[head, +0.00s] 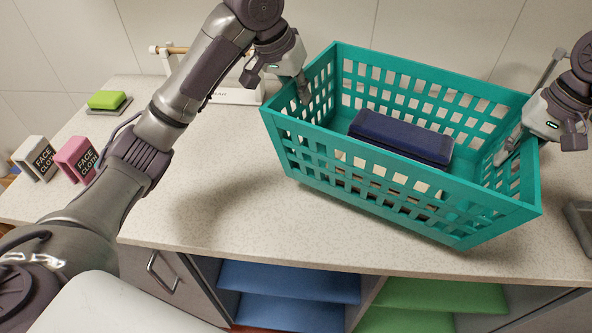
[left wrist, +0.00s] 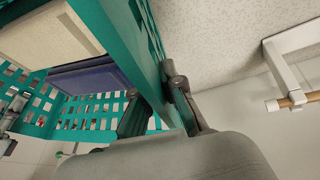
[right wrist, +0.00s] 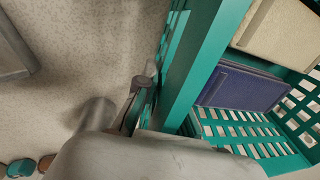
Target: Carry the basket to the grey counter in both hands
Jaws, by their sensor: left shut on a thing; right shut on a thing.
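A teal lattice basket (head: 400,193) hangs tilted over the speckled light grey counter (head: 225,205), with a shadow below it. A dark blue folded item (head: 400,137) lies inside it; a cream item (left wrist: 50,38) beside the blue one shows in the left wrist view. My left gripper (head: 303,92) is shut on the basket's left end wall, one finger inside and one outside, as the left wrist view (left wrist: 155,100) shows. My right gripper (head: 508,148) is shut on the right end wall; its outer finger shows in the right wrist view (right wrist: 140,95).
A white rack (head: 170,55) is at the back. A sink edge (head: 579,222) is at the right. Blue (head: 290,281) and green shelves (head: 430,296) lie below.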

